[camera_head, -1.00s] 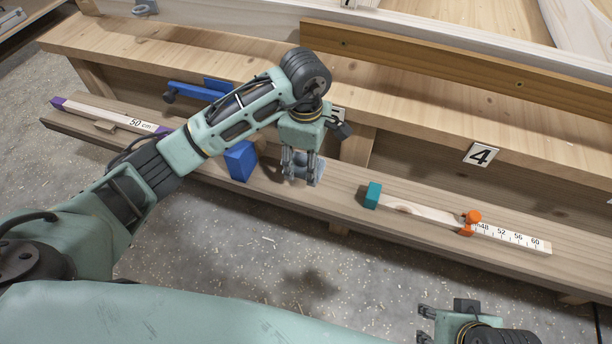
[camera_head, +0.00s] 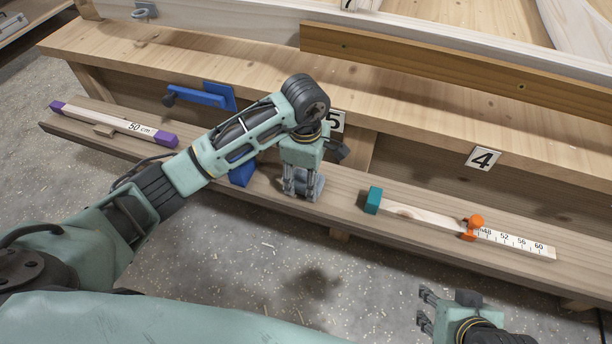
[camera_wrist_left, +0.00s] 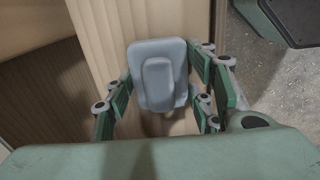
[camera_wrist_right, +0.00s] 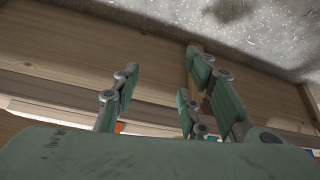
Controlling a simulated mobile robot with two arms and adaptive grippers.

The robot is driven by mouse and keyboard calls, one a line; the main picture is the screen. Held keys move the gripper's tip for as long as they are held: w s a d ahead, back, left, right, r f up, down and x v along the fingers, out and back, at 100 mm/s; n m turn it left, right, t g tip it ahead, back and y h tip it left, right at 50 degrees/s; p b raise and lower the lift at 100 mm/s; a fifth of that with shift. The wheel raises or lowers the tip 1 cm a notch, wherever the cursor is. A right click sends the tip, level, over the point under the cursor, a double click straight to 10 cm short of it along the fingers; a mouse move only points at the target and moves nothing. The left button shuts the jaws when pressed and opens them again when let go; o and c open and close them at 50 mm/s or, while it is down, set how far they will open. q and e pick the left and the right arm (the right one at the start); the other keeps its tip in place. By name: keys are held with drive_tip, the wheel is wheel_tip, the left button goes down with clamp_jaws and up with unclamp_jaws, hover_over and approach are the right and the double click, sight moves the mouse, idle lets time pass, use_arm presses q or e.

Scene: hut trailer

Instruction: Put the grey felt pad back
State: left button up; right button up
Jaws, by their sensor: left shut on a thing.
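The grey felt pad (camera_wrist_left: 157,78) is a rounded grey plate with a raised grip, seen from above in the left wrist view. My left gripper (camera_head: 302,193) is shut on it, with a finger at either side. In the head view the pad (camera_head: 319,185) shows partly behind the fingers, low over the lower plank below the number 5 plate. I cannot tell whether it touches the plank. My right gripper (camera_head: 424,308) is open and empty, in front of the bench at the lower right.
The lower plank (camera_head: 345,208) carries a blue block (camera_head: 242,174) left of my left gripper. A 50 cm bar with purple ends (camera_head: 100,122) lies further left. A rule with a teal block (camera_head: 373,200) and orange clamp (camera_head: 471,227) lies right. A blue clamp (camera_head: 200,96) is behind.

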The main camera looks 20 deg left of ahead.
use_arm(q)
drive_tip(key=o, duration=1.1)
